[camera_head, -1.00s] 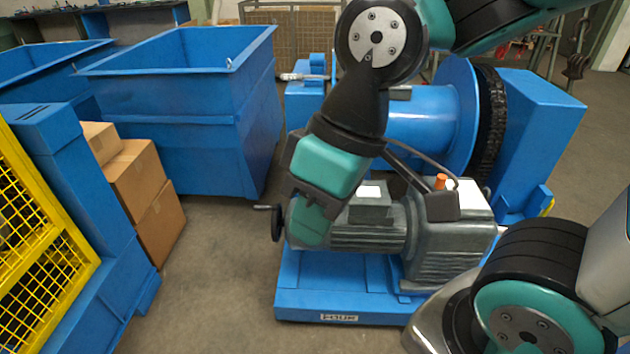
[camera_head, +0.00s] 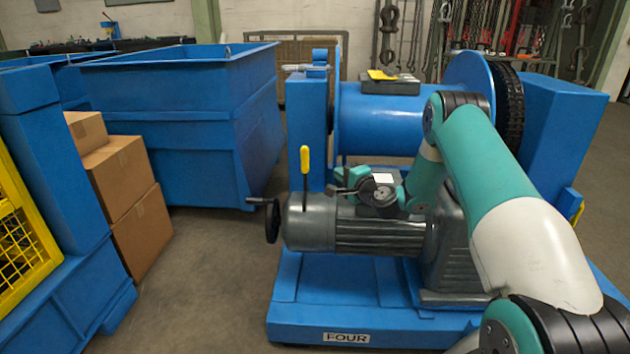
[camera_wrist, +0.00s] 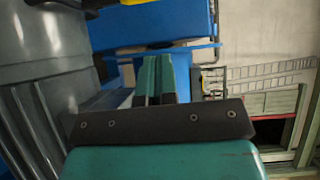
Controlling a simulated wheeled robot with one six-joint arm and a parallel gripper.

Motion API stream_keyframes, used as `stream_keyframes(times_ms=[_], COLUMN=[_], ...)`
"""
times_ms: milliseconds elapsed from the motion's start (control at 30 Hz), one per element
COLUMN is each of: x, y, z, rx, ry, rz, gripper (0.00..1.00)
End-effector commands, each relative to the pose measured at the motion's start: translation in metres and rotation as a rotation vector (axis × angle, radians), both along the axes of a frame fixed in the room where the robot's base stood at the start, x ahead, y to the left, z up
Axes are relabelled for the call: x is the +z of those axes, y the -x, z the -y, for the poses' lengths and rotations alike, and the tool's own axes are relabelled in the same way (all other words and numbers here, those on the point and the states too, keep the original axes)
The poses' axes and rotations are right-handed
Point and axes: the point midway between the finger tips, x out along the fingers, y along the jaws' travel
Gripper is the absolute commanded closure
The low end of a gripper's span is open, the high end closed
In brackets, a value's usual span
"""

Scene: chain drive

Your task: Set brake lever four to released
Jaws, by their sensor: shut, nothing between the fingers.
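The brake lever (camera_head: 305,165) with a yellow grip stands about upright on the left end of the grey motor (camera_head: 380,235), on the blue base marked FOUR (camera_head: 346,338). My gripper (camera_head: 340,182) is above the motor, just right of the lever, and points left. A small gap seems to lie between them in the head view, but contact is hard to judge. In the wrist view my gripper's teal fingers (camera_wrist: 158,58) are together and hold nothing. The lever cannot be made out surely there.
A black handwheel (camera_head: 272,220) sticks out left of the motor. The blue drum (camera_head: 385,125) is behind it. A blue bin (camera_head: 190,120) and cardboard boxes (camera_head: 140,225) stand to the left, with clear floor between them and the base.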

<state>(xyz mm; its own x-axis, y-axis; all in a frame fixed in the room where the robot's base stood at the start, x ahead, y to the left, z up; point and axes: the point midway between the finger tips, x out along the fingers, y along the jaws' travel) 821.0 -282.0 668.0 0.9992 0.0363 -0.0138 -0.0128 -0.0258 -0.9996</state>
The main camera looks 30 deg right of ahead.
Motion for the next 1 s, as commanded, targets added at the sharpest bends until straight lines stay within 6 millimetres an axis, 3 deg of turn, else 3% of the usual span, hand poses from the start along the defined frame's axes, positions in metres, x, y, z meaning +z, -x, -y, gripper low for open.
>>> stream_keyframes(times_ms=[33, 133, 533, 667, 1000], x=[-0.010, -0.013, -0.012, -0.011, -0.014], y=[0.001, 0.003, -0.005, -0.024, -0.095], z=[0.008, 0.015, 0.012, 0.012, 0.012], rx=[-0.023, -0.045, -0.039, -0.039, -0.038], ry=[-0.016, -0.029, -0.025, -0.022, -0.022], rz=[0.008, 0.016, 0.015, 0.016, 0.016], gripper=[1.00, 1.00, 1.00, 1.00, 1.00])
